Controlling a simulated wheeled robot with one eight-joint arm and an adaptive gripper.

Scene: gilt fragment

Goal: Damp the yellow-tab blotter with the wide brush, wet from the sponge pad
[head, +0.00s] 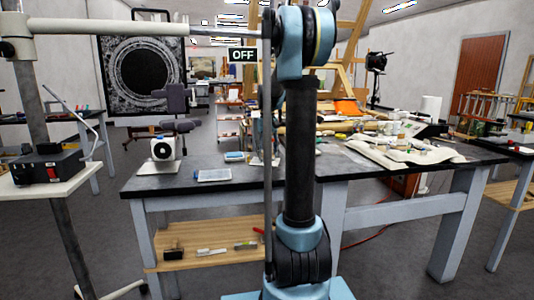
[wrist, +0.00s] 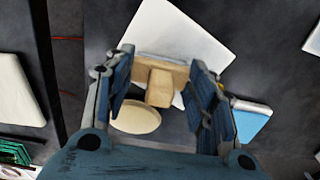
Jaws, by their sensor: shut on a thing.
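My gripper (wrist: 160,95) is shut on the wide brush (wrist: 160,84) in the wrist view, its fingers on either side of the pale wooden block. The brush's pale edge lies over a white square sheet (wrist: 188,32), perhaps a blotter; I cannot tell whether they touch. No yellow tab shows clearly on it. A similar small blue pad (head: 235,156) is on the dark table in the head view. There my arm hides most of the gripper and brush.
A round cream disc (wrist: 135,117) lies below the brush. A pale tray (head: 213,175) lies near the front edge of the dark table (head: 150,184). A white device (head: 165,149) stands left; cloth, tools and small items crowd the right side.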

